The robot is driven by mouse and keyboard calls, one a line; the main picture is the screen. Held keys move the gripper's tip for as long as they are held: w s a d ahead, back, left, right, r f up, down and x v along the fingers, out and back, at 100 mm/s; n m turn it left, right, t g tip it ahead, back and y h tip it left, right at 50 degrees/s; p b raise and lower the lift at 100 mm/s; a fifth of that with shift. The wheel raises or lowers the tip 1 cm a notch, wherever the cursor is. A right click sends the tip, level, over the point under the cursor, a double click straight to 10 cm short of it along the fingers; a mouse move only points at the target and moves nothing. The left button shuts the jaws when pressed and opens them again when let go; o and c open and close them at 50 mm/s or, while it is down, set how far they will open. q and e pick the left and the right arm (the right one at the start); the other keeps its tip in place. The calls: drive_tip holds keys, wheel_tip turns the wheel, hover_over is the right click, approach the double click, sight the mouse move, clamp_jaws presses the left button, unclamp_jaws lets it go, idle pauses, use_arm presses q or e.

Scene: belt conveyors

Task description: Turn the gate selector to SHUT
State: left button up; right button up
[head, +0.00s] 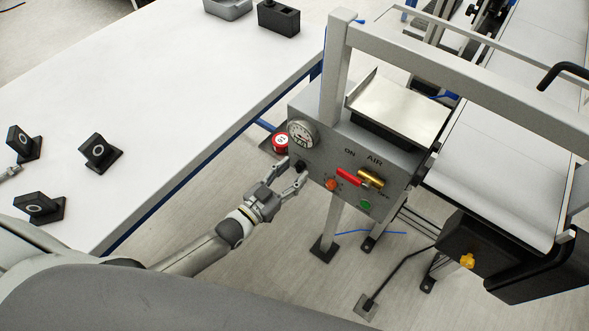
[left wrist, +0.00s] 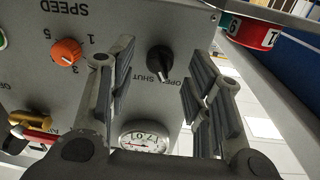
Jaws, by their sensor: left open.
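The gate selector is a black knob (left wrist: 160,62) on the front of a grey control panel (head: 322,140). Its OPEN and SHUT lettering is upside down in the left wrist view, and I cannot tell clearly which word the pointer faces. My left gripper (head: 292,174) is open, with its fingers on either side of the knob in the left wrist view. No contact with the knob shows there. In the head view the fingertips are close to the panel and the knob (head: 300,165) is partly covered. My right gripper is not in view.
The panel also carries a gauge (head: 301,134), an orange speed dial (head: 332,184), red and brass air valve handles (head: 349,177) and a green button (head: 365,204). A red round item (head: 280,142) sits left of it. A white table (head: 190,90) holds black blocks; a conveyor (head: 500,170) lies right.

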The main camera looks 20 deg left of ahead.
use_arm(q)
drive_tip(key=shift+x, duration=0.8)
drive_tip(key=shift+c, duration=0.2)
clamp_jaws()
